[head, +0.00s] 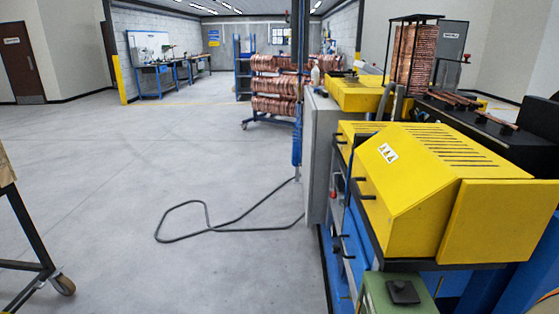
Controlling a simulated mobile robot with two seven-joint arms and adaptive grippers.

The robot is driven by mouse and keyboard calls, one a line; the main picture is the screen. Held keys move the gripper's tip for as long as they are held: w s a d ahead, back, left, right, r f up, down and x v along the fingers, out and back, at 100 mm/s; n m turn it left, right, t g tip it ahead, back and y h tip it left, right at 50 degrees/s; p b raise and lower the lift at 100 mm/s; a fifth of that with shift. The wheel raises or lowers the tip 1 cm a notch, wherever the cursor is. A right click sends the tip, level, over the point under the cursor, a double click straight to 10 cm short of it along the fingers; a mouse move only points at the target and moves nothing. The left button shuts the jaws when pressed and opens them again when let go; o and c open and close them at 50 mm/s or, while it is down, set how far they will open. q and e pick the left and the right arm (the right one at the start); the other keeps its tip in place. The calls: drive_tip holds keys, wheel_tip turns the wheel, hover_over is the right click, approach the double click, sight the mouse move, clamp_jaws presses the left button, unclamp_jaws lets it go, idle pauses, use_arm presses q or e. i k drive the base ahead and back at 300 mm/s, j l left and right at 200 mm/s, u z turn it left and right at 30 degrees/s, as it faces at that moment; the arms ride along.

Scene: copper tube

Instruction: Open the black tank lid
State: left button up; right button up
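A small black lid-like plate (403,291) with a raised knob in its middle lies flat on top of a green box (375,288) at the bottom edge of the head view, below the yellow machine. It looks shut. The lower part of the green box is cut off by the picture edge. I cannot tell for sure that this plate is the tank lid. Neither of my grippers is in view.
A yellow machine cover (410,190) with black handles stands above the green box on a blue frame. Copper pieces (455,98) lie behind it. A black hose (205,228) loops on the floor. Wheeled trestle legs (35,266) stand at left.

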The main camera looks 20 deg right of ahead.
sight(401, 292)
drive_tip(key=i+j+z, duration=0.1)
drive_tip(key=z, duration=0.35)
drive_tip(key=i+j+z, duration=0.1)
drive_tip(key=z, duration=0.35)
drive_tip(key=j+z, duration=0.25)
drive_tip(key=z, duration=0.15)
drive_tip(key=j+z, duration=0.2)
drive_tip(key=z, duration=0.25)
drive_tip(key=j+z, duration=0.25)
drive_tip(key=z, duration=0.2)
drive_tip(key=j+z, duration=0.2)
drive_tip(key=z, duration=0.25)
